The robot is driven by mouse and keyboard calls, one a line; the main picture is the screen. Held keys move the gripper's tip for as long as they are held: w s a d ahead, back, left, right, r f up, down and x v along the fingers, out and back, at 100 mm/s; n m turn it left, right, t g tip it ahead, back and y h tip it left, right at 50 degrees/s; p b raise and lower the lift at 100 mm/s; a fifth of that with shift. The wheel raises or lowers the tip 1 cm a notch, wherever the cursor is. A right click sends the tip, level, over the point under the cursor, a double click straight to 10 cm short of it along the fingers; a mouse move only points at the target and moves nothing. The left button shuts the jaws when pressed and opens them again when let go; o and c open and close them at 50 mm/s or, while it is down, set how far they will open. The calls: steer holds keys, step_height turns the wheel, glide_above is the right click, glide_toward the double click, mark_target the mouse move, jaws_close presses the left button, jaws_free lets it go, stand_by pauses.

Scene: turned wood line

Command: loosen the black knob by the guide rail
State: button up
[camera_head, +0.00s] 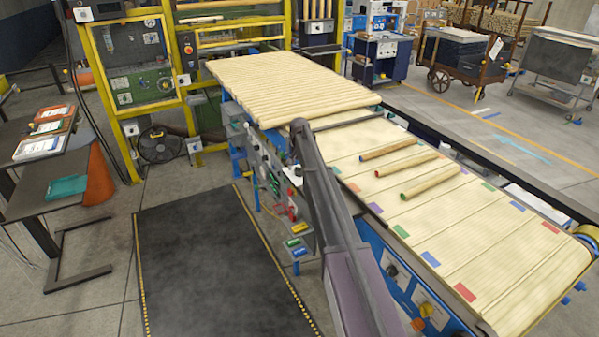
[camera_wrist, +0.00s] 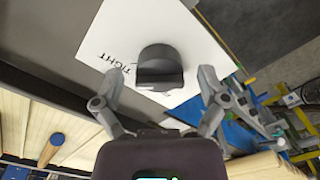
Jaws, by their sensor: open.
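The black knob (camera_wrist: 160,66) shows in the wrist view on a white plate (camera_wrist: 200,42) printed with "TIGHT" and an arrow mark, partly covered. My gripper (camera_wrist: 161,82) is open, with one finger to the left of the knob and one to the right. I see a gap on both sides, and nothing is held. A grey rail (camera_wrist: 42,78) runs beside the plate at the left; I cannot tell if it is the guide rail. In the head view my arm crosses the conveyor's near side, and I cannot make out the knob there.
The conveyor belt (camera_head: 480,245) carries several wooden rods (camera_head: 390,147) and coloured patches. More rods lie packed on the table (camera_head: 285,85) behind. A dark floor mat (camera_head: 225,265) lies clear in front. A yellow-framed machine (camera_head: 135,60) and a fan (camera_head: 160,145) stand at the left.

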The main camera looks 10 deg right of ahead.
steer(key=c, duration=1.1)
steer(key=shift+c, duration=0.2)
steer(key=shift+n, duration=0.4)
steer(key=n, duration=0.7)
steer(key=shift+n, duration=0.4)
steer(key=n, duration=0.4)
steer(key=shift+n, duration=0.3)
steer(key=n, duration=0.4)
steer(key=shift+n, duration=0.4)
